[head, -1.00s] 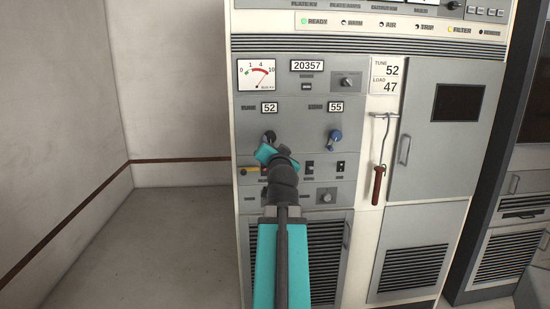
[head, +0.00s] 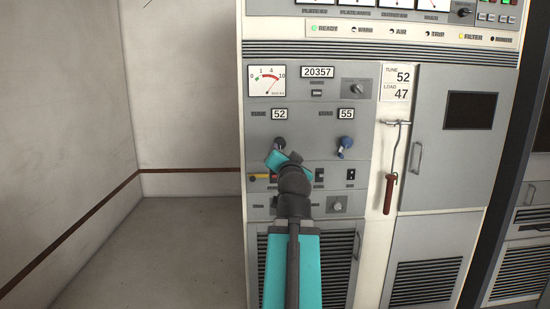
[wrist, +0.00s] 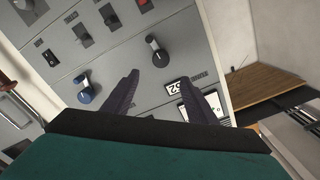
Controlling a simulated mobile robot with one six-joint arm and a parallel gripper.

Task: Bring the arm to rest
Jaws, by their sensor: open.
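My arm (head: 294,200), teal and dark grey, reaches forward over the lower left of the transmitter panel (head: 320,100). My gripper (wrist: 160,78) shows in the wrist view, with two dark fingers spread apart and nothing between them. Its fingers cannot be made out in the head view. The black tune knob (head: 279,143) is just above my teal wrist part in the head view. In the wrist view the black knob (wrist: 157,52) lies beyond the gap between the fingertips, apart from them as far as I can tell. The blue load knob (wrist: 86,91) is to the left.
A hook with a red handle (head: 390,190) hangs on the rack's white strip. A yellow lever (head: 260,178) sits left of my wrist, and several small switches are partly hidden behind the arm. The floor (head: 150,250) at the left is clear up to the walls.

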